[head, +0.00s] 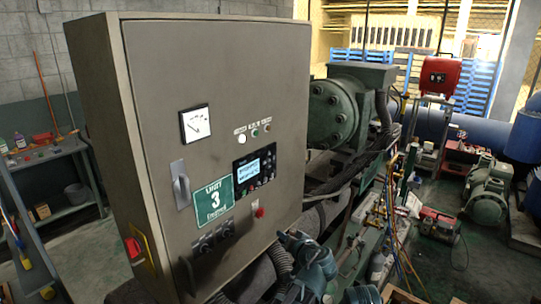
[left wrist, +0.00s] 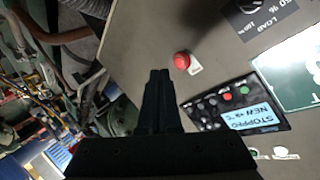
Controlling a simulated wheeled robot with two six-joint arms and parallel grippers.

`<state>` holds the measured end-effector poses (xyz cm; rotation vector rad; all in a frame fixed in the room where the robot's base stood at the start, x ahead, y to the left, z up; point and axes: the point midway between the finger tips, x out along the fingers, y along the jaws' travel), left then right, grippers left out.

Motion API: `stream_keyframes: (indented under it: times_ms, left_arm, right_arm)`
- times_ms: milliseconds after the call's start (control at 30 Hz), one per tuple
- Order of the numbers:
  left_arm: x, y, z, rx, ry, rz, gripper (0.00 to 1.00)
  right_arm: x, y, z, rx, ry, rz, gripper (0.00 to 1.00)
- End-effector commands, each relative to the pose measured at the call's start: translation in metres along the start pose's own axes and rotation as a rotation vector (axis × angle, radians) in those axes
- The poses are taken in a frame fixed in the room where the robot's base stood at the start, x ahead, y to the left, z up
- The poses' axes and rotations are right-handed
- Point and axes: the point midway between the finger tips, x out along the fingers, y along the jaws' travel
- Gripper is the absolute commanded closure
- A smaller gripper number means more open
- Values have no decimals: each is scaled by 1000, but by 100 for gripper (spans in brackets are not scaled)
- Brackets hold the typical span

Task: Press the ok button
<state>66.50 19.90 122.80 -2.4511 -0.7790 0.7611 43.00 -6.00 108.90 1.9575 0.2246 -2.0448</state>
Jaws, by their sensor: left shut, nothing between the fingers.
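The controller (head: 255,169) with a lit screen and small buttons is on the front of the grey cabinet. It also shows, turned over, in the left wrist view (left wrist: 236,116), with "STOPPED" on its screen. A green button (left wrist: 244,90) and a red button (left wrist: 227,96) sit among dark keys. The ok label is too small to read, so I cannot tell which key it is. My left gripper (head: 283,236) is shut and empty, below and right of the controller. In the left wrist view its fingertips (left wrist: 159,73) are beside the controller, apart from the keys.
A red mushroom button (head: 259,212) stands out from the cabinet (head: 150,60) between gripper and controller; it is near the fingertips in the left wrist view (left wrist: 182,61). A door handle (head: 180,184) sticks out at left. Hoses and machinery crowd the cabinet's right side.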

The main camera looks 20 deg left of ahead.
Motion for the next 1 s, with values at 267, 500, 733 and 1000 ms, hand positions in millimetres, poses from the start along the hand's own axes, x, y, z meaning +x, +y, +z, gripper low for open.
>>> stream_keyframes:
  times_ms: [267, 500, 733, 1000]
  left_arm:
    - [1, -38, -123, -18, 356, -79, 100]
    - [-6, -43, -180, 16, 547, -69, 100]
    - [-9, -42, -193, 32, 597, -59, 100]
    - [-9, -42, -193, 32, 596, -59, 100]
  right_arm:
    - [-40, 4, 2, 3, -1, -1, 100]
    - [-56, 5, 4, 4, -1, -1, 100]
    - [-58, 5, 4, 4, -1, -1, 100]
    - [-58, 5, 4, 4, -1, -1, 100]
